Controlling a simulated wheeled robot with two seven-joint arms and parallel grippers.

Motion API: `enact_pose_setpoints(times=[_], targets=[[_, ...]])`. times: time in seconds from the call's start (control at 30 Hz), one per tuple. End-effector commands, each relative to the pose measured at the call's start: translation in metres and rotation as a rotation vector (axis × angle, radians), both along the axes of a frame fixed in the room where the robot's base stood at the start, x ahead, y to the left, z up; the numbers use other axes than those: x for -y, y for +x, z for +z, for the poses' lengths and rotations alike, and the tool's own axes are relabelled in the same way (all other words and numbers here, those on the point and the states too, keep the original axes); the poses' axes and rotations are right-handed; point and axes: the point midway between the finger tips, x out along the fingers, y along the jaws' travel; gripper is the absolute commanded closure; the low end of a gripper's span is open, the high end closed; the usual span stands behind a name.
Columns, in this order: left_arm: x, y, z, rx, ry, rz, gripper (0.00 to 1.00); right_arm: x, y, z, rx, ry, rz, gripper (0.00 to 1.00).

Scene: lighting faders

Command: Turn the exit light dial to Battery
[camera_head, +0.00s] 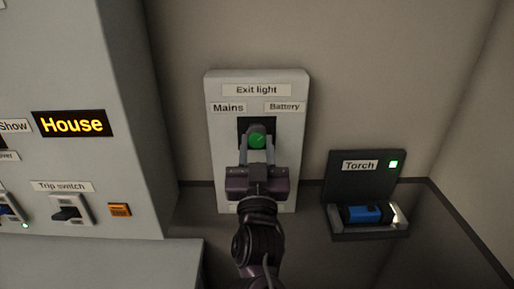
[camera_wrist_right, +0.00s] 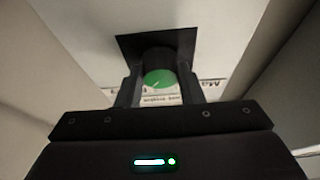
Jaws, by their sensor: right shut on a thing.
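The exit light dial (camera_head: 258,140) is a round knob with a green face on a dark square plate, set in a pale wall panel (camera_head: 221,150). Its labels read Exit light (camera_head: 256,90), Mains (camera_head: 228,107) at left and Battery (camera_head: 285,106) at right. My right gripper (camera_head: 257,145) is shut on the dial, one finger on each side. In the right wrist view the dial (camera_wrist_right: 159,79) sits between the two fingers, with a small pale mark on its green face. I cannot tell clearly which label the mark points to. My left gripper is not in view.
A grey cabinet at left carries a lit House sign (camera_head: 72,123), a trip switch (camera_head: 72,210) and an orange button (camera_head: 120,210). At right a dark holder (camera_head: 346,168) labelled Torch holds a blue torch (camera_head: 366,214). Bare wall lies between panel and holder.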

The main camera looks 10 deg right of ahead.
Motion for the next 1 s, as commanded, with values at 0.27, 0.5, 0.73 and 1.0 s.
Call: enact_pose_setpoints(times=[0.27, 0.5, 0.73, 1.0], targets=[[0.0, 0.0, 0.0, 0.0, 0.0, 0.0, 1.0, 0.0, 0.0, -0.001, -0.002, 0.0, 0.001, 0.51], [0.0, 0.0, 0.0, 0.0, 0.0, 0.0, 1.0, 0.0, 0.0, 0.0, 0.0, -0.001, 0.001, 0.44], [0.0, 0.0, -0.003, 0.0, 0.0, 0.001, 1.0, -0.003, -0.012, -0.007, -0.001, 0.0, 0.001, 0.44], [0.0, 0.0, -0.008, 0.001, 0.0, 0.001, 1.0, -0.011, -0.053, -0.025, -0.004, 0.0, 0.002, 0.44]])
